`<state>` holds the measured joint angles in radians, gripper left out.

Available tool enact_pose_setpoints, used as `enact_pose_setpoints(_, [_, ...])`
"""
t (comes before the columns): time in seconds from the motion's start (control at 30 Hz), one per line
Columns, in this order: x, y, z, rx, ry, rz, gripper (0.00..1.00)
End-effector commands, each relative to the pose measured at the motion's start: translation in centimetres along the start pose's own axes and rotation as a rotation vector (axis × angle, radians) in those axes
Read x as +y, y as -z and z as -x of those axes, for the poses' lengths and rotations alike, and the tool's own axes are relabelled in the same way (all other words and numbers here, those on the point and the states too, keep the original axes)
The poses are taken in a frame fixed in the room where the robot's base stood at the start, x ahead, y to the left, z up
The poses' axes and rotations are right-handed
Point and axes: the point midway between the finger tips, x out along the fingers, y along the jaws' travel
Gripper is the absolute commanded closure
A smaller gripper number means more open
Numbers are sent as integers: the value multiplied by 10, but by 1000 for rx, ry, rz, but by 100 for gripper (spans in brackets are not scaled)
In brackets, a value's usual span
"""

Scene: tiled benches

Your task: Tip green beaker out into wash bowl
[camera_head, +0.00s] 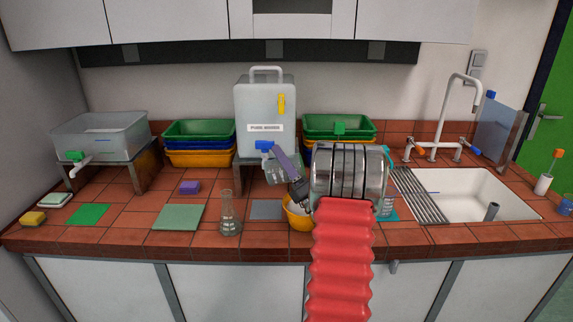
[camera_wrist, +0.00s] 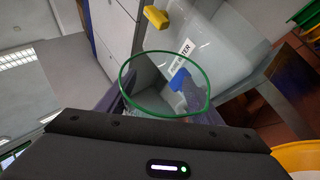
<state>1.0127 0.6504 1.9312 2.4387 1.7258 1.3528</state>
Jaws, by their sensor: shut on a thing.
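The green beaker is clear with a green rim (camera_wrist: 122,86). My gripper (camera_head: 284,160) is shut on the beaker (camera_head: 283,174) and holds it above the bench, in front of the water tank's blue tap. The beaker looks somewhat tilted in the head view, but I cannot tell how far. Its contents are not clear. The wash bowl, a yellow-orange bowl (camera_head: 296,221), stands on the bench below and slightly right of the beaker, partly hidden by my arm. A piece of its rim shows at the lower right of the wrist view (camera_wrist: 297,155).
The water tank (camera_head: 265,92) stands on a stand just behind the beaker. A glass flask (camera_head: 229,218) stands left of the bowl near the front edge. Stacked trays (camera_head: 199,131) are behind. A drying rack (camera_head: 420,196) and sink (camera_head: 470,183) lie right. Green mats (camera_head: 179,217) lie left.

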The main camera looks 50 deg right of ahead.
Motion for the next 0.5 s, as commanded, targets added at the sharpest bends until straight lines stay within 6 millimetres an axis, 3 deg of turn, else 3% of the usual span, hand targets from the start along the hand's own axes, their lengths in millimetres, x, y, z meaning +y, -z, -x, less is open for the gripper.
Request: enact_pose_setpoints(0.5, [-9,15,3,145,55,135,81])
